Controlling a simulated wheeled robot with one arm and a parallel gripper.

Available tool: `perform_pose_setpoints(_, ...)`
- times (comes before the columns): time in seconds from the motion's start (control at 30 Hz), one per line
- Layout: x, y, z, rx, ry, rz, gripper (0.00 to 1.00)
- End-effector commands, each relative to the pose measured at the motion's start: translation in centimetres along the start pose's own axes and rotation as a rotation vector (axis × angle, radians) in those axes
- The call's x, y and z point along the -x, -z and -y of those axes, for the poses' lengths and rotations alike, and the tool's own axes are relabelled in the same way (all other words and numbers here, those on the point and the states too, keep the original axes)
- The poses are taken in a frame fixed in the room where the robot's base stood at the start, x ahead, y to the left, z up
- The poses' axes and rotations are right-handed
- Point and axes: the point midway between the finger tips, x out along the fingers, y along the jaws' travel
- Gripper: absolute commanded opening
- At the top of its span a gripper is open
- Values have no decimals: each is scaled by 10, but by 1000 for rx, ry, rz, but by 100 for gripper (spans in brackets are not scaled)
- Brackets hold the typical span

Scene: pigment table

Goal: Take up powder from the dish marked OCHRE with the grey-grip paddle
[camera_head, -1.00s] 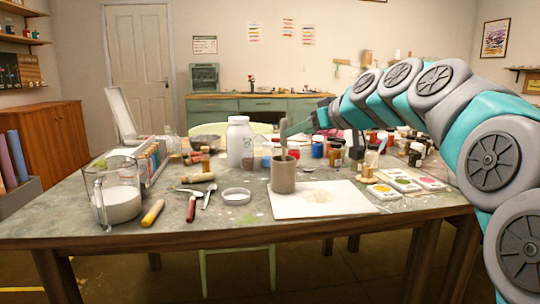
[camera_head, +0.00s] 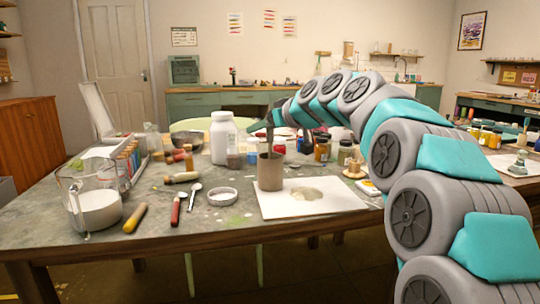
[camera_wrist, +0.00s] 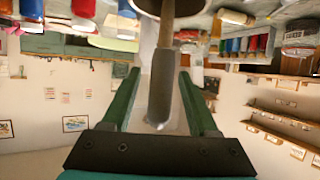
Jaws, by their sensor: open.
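A tan cup (camera_head: 270,172) stands upright on the table. The grey-grip paddle (camera_wrist: 161,88) stands in it, grip up; its lower end is hidden inside the cup. My gripper (camera_head: 266,127) is above the cup at the grip. In the wrist view the green fingers of my gripper (camera_wrist: 161,78) are open, one on each side of the grey grip, with gaps showing. A white dish with yellow powder (camera_head: 369,187) shows partly at the right, beside my arm. No OCHRE mark is readable, and my arm covers the table beyond it.
A white sheet (camera_head: 330,203) with a pale patch lies right of the cup. A white jar (camera_head: 222,138) stands behind. A glass jug (camera_head: 90,200), a yellow-handled tool (camera_head: 136,218) and a red-handled tool (camera_head: 176,209) are at left. Several jars crowd the back.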

Motion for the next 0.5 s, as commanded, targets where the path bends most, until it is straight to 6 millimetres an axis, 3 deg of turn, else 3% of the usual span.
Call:
perform_pose_setpoints(0.2, -1, 0, 0, 0, 0, -1, 59)
perform_pose_setpoints(0.5, 0, 0, 0, 0, -1, -1, 25)
